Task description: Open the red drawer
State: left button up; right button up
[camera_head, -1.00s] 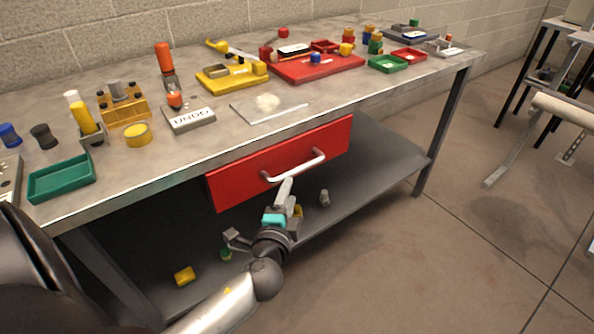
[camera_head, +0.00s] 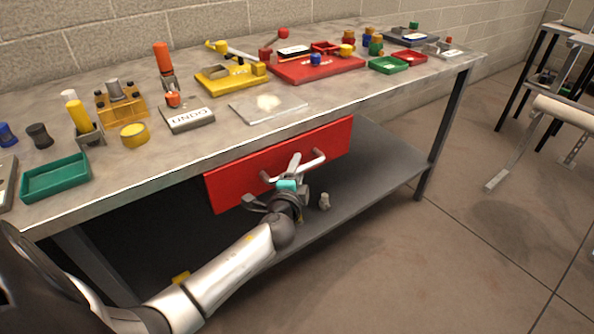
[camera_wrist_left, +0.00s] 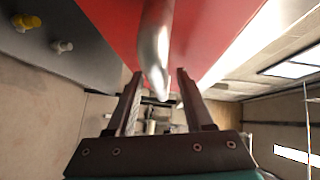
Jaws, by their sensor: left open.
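The red drawer (camera_head: 232,186) hangs under the front edge of the workbench, and its front looks flush with the bench edge. A silver bar handle (camera_head: 317,161) runs across its front. My left gripper (camera_head: 297,165) is open at the handle, its fingers covering the middle of the bar. In the left wrist view the handle (camera_wrist_left: 156,45) comes down from the red drawer front (camera_wrist_left: 213,32) and its near end lies between the open fingers (camera_wrist_left: 160,82). I cannot tell whether the fingers touch it. My right gripper is not in view.
The bench top (camera_head: 205,150) carries a green tray (camera_head: 56,178), a yellow block set (camera_head: 229,78), a red board (camera_head: 318,67) and several small parts. The lower shelf (camera_head: 375,168) holds a small grey object (camera_head: 324,201). The floor in front is clear.

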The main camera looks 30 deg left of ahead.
pick_arm(q)
grip_shut()
dwell(1.4)
